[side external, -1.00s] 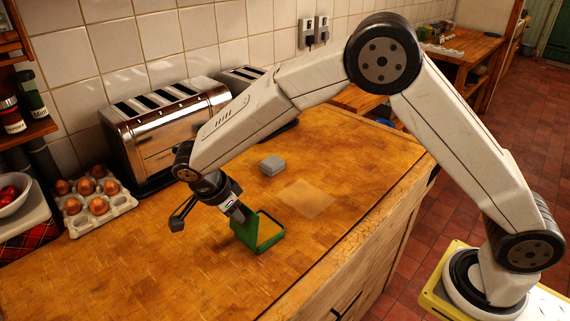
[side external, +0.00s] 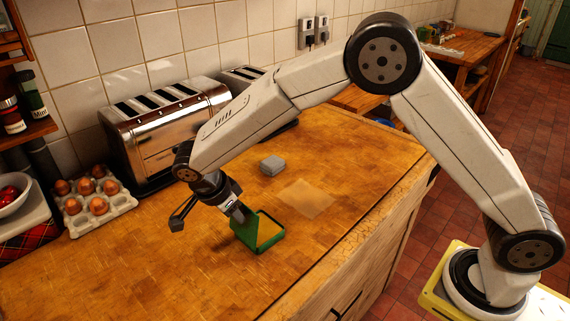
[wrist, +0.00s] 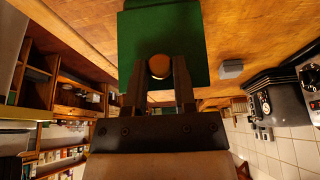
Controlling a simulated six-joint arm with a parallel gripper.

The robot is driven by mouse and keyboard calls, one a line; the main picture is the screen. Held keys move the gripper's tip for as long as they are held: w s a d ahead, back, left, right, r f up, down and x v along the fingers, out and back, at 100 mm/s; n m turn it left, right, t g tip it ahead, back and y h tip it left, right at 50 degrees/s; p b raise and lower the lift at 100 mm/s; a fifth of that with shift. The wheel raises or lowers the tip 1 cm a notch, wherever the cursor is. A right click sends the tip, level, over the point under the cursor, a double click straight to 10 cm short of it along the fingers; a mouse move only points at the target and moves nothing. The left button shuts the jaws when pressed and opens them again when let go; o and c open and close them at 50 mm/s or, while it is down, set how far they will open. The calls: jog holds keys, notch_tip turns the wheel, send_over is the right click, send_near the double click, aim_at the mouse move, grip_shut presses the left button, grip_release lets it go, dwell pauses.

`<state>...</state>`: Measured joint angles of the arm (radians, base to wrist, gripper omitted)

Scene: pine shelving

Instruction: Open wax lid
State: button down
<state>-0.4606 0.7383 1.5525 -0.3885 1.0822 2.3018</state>
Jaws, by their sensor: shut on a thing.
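The green wax box (side external: 278,237) sits on the wooden worktop, with yellow-brown wax (side external: 267,231) showing inside. Its green lid (side external: 243,235) stands tilted up at the box's left side, and it fills the upper middle of the wrist view (wrist: 190,35). A round brown knob (wrist: 159,66) shows against the lid, between my fingers. My gripper (side external: 238,214) is at the lid's outer face, on the left, shut on the knob; its two dark fingers (wrist: 158,85) lie on either side of it. The wrist view does not show the inside of the box.
A small grey block (side external: 272,165) lies behind the box. A thin tan sheet (side external: 306,198) lies to the box's right. A chrome toaster (side external: 165,130) and an egg tray (side external: 98,215) stand at the back left. The worktop in front of the box is clear.

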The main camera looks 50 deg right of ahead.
jog(key=shift+a, duration=0.1)
jog(key=shift+w+a+f+h, duration=0.1)
jog(key=shift+a+f+h, duration=0.25)
jog(key=shift+a+h, duration=0.55)
jog(key=shift+s+a+f+h, duration=0.1)
jog(key=shift+a+f+h, duration=0.45)
jog(key=shift+h, duration=0.7)
jog(key=shift+w+a+f+h, duration=0.1)
jog(key=shift+a+f+h, duration=0.1)
jog(key=shift+a+h, duration=0.75)
jog(key=shift+d, duration=0.1)
jog(key=shift+c, duration=2.1)
grip_release()
jog(key=v, duration=0.7)
jog(key=shift+a, duration=0.4)
jog(key=shift+w+d+r, duration=0.1)
jog(key=shift+w+r, duration=0.05)
